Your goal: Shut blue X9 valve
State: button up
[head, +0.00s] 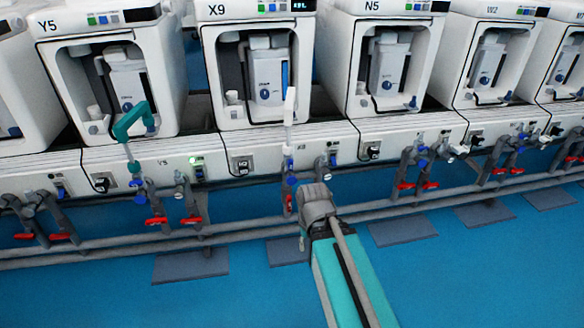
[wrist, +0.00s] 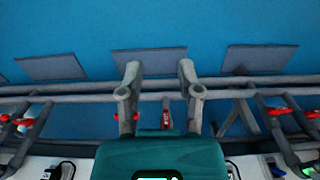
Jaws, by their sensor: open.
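The X9 unit (head: 259,60) stands at the back centre in the head view. Below its front panel, blue valve parts (head: 291,180) show on the pipe just up and left of the grey end of my arm. A red handle (head: 288,203) sits below them. The arm end hides the pipework to its right. In the wrist view my gripper (wrist: 158,75) is open and empty, with its two grey fingers apart. A red handle (wrist: 166,115) shows between the fingers; I cannot tell how near it is. No blue valve shows between the fingers; my teal wrist body covers the lower middle.
Grey horizontal pipes (head: 230,237) run along the row of units. Neighbouring red handles (head: 191,220) and blue valves (head: 420,163) stick out on both sides. A teal bent spout (head: 130,120) stands at Y5 and a white upright rod (head: 290,105) at X9.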

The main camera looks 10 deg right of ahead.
jog(key=shift+o, duration=0.2)
notch_tip(320, 180, up, 9)
jog(key=p, duration=0.9)
jog(key=shift+d, duration=0.1)
